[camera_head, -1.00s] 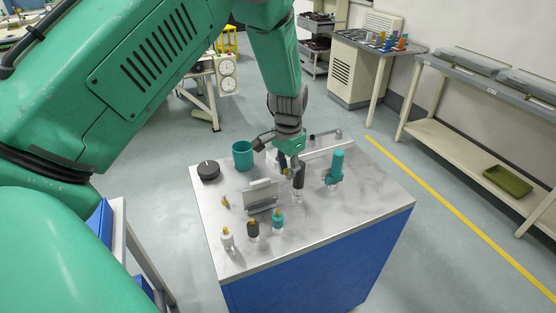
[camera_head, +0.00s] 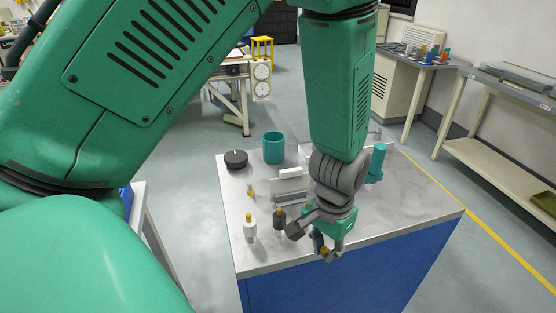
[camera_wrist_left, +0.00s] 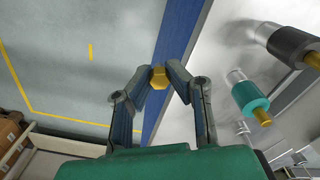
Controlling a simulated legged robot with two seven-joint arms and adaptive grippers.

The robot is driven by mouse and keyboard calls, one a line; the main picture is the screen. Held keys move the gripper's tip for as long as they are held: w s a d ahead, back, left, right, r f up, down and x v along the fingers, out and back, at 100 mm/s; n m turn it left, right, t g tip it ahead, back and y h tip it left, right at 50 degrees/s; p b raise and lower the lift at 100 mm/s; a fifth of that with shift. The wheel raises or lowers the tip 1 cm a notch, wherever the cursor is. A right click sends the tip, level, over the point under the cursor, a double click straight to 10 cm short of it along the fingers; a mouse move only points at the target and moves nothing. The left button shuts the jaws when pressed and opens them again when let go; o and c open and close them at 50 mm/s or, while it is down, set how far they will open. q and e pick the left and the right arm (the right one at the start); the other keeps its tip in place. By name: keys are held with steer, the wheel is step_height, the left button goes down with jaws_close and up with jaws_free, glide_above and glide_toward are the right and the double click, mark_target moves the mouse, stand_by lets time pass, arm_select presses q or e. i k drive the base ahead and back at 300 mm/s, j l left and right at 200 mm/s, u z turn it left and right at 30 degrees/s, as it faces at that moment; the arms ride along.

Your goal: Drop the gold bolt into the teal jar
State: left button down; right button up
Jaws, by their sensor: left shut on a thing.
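My left gripper (camera_head: 325,254) is shut on the gold bolt (camera_wrist_left: 158,77), whose hexagonal head shows between the fingertips in the left wrist view. In the head view the gripper hangs at the table's front edge, and the bolt is only a small gold spot. The teal jar (camera_head: 273,148) stands upright at the table's far left, open at the top, well behind and left of the gripper. It does not show in the left wrist view. My right gripper is not in view.
A white bottle (camera_head: 250,229) and a black bottle (camera_head: 280,219) with gold tips stand left of the gripper; a teal one (camera_wrist_left: 248,97) shows in the wrist view. A grey stand (camera_head: 290,188), black knob (camera_head: 236,159) and teal upright part (camera_head: 377,163) are also on the table.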

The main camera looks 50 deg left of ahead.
mark_target(272, 160)
steer(key=k+j+u, duration=0.1)
steer(key=j+u, duration=0.2)
steer(key=i+l+u, duration=0.1)
steer(key=u, duration=0.35)
steer(key=i+l+u, duration=0.2)
steer(key=u, duration=0.3)
steer(key=i+l+u, duration=0.2)
steer(key=u, duration=0.25)
